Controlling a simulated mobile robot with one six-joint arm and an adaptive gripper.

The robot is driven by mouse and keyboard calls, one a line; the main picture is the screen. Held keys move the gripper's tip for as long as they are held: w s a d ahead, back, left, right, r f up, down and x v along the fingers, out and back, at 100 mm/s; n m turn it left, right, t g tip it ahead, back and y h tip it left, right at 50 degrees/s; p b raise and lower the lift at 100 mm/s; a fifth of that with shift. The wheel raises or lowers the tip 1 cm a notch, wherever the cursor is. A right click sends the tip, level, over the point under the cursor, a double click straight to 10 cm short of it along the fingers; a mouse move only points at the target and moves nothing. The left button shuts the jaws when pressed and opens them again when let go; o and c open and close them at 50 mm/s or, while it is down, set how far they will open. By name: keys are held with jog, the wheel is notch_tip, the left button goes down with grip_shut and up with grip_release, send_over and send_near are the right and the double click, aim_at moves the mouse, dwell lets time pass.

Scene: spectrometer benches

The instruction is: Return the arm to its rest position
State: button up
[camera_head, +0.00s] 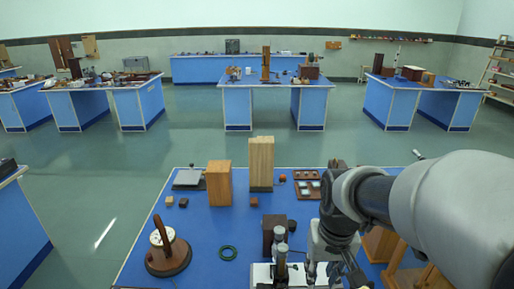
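My arm comes in from the right edge and reaches over the front blue-topped bench (205,235). My gripper (325,274) hangs low at the bottom of the picture, right of a white-based instrument with upright metal cylinders (280,262). Its fingertips lie at the lower picture edge, and I cannot tell whether they are open or shut. I see nothing clearly held in it. The arm hides part of the bench's right side.
Two tall wooden blocks (261,165) stand mid-bench. A dark block (273,232) is close to my gripper. Wooden stands (395,262) are right of it. Open floor (130,160) lies beyond.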

jog(key=s+r+t+b, duration=0.1)
jog(key=s+t+b, duration=0.2)
jog(key=s, duration=1.3)
jog(key=shift+r+b, duration=0.15)
jog(key=shift+b, duration=0.7)
